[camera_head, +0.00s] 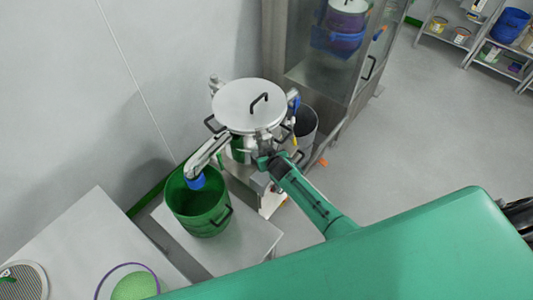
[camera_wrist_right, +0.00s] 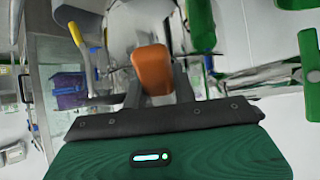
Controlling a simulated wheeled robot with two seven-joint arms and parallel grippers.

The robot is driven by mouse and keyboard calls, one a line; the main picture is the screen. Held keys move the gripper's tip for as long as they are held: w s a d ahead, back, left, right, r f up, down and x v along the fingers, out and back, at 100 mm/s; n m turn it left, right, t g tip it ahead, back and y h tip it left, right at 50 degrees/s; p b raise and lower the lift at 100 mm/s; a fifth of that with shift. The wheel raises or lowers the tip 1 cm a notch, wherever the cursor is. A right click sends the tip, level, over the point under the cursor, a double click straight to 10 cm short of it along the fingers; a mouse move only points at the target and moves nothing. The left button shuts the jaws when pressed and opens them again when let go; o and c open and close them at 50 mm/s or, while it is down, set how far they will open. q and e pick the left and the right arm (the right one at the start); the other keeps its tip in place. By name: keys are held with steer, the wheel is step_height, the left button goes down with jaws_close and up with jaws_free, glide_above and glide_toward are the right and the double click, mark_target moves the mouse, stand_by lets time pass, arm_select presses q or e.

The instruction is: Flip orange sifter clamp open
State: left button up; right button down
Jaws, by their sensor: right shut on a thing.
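The steel sifter (camera_head: 249,106) with its round lid and black handle stands against the wall in the head view. My right arm reaches to its front side, and the right gripper (camera_head: 264,161) is small and partly hidden there. In the right wrist view, the orange sifter clamp (camera_wrist_right: 153,68) sits between the two dark fingers of the right gripper, which are shut on it. The clamp's hinge and latch end are hidden. My left gripper is not in view.
A green bucket (camera_head: 199,207) stands under the sifter's spout on a low bench (camera_head: 254,239). A grey bin (camera_head: 304,124) stands behind the sifter at right. A glass-fronted steel cabinet (camera_head: 327,60) is close behind. The floor to the right is free.

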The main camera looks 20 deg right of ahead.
steer(key=c, duration=1.1)
jaws_free()
steer(key=b+v, duration=0.2)
steer(key=v, duration=1.1)
steer(key=shift+s+r+b, duration=0.25)
steer(key=shift+s+b, duration=0.05)
steer(key=shift+s, duration=0.05)
steer(key=shift+c, duration=0.3)
